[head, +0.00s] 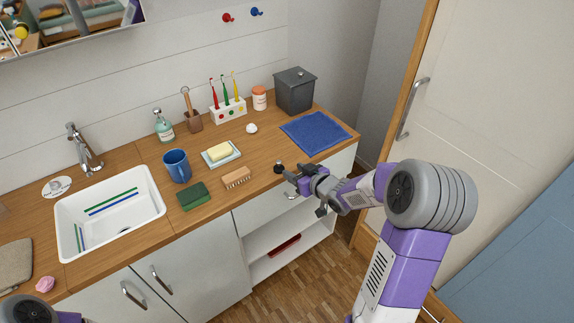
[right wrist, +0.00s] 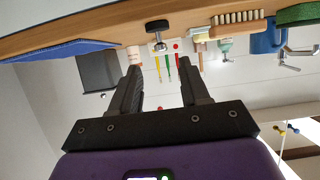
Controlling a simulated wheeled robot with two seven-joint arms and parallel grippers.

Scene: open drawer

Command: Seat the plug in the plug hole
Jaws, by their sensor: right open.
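The plug (head: 279,168) is a small black piece with a knob, standing on the wooden counter near its front edge. It also shows in the right wrist view (right wrist: 157,26), beyond the fingertips, in a picture that is upside down. My right gripper (head: 292,186) is open and empty, just in front of and slightly right of the plug, apart from it. Its two dark fingers are spread in the right wrist view (right wrist: 160,85). My left gripper is out of view.
A brush (head: 237,178), green sponge (head: 193,196), blue mug (head: 177,166) and soap dish (head: 221,154) stand between plug and sink. A blue cloth (head: 315,133) and grey bin (head: 295,91) are at right. Blue and green strips lie in the sink.

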